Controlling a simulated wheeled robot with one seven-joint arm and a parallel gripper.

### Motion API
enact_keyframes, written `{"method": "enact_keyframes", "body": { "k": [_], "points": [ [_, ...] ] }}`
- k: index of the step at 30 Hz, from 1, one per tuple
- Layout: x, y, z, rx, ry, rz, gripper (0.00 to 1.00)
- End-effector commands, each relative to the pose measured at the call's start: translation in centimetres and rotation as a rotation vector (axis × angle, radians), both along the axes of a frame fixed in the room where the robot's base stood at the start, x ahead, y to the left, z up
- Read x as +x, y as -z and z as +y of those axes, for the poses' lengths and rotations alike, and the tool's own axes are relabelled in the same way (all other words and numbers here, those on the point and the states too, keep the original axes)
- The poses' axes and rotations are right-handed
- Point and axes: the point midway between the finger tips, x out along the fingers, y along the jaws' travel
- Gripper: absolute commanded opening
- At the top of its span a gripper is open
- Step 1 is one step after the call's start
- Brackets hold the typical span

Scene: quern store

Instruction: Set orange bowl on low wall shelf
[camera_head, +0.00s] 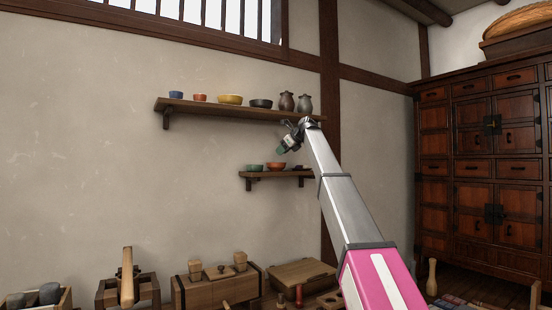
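An orange bowl (276,166) stands upright on the low wall shelf (263,175), between a green bowl (254,168) and a small dark item (300,168). A small orange-red bowl (200,97) stands on the upper shelf (210,106). My gripper (285,146) is in front of the wall, below the upper shelf and above the low shelf. A dark green patch shows at its tip; I cannot tell if this is part of the gripper or a thing in it. The fingers are too small to read as open or shut.
Wooden boxes (215,289) stand below. A tall cabinet (485,170) is at right. The wall left of the low shelf is bare.

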Motion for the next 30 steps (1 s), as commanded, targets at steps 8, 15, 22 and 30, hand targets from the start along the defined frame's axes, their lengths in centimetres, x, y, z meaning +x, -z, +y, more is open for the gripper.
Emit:
{"method": "enact_keyframes", "body": {
  "k": [8,15,22,30],
  "points": [
    [-1.5,-1.6,-1.9,0.0,0.0,0.0,0.35],
    [-1.6,-1.8,-2.0,0.0,-0.001,0.001,0.35],
    [-1.5,-1.8,-2.0,0.0,0.0,0.0,0.35],
    [-1.5,-1.7,-2.0,-0.001,0.0,0.0,0.35]
  ]
}}
